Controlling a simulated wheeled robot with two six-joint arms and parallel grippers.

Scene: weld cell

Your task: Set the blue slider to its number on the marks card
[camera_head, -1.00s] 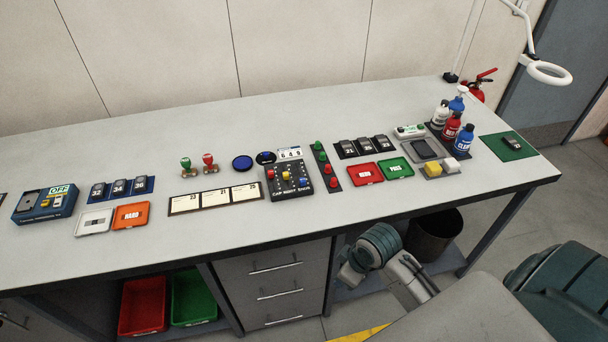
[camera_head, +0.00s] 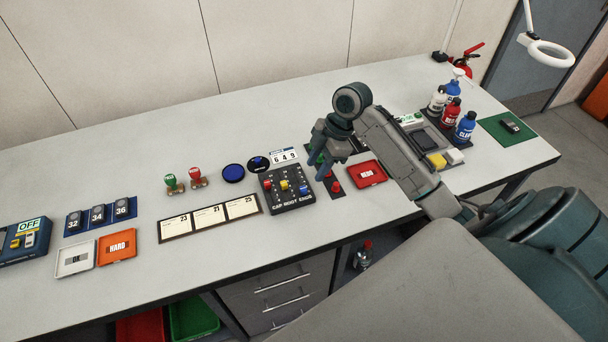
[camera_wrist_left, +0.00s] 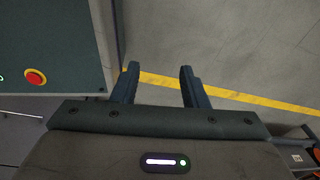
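The slider box (camera_head: 289,205) is black with lettering along its front and lies on the bench. Its blue slider (camera_head: 304,189) is the right-hand knob and sits nearer the front edge than the yellow slider (camera_head: 284,185) and red slider (camera_head: 268,185). The marks card (camera_head: 284,157) is white, shows 6 4 9, and stands behind the box. My right gripper (camera_head: 318,174) points down just right of the box, above the dark strip of knobs; its fingers look apart and empty. My left gripper (camera_wrist_left: 158,72) is open and empty over the floor, outside the head view.
A strip with red and green knobs (camera_head: 336,187) lies partly under my right gripper. A red tray (camera_head: 367,174) is right of it. Three tan cards (camera_head: 210,217) lie left of the box. The bench front is clear.

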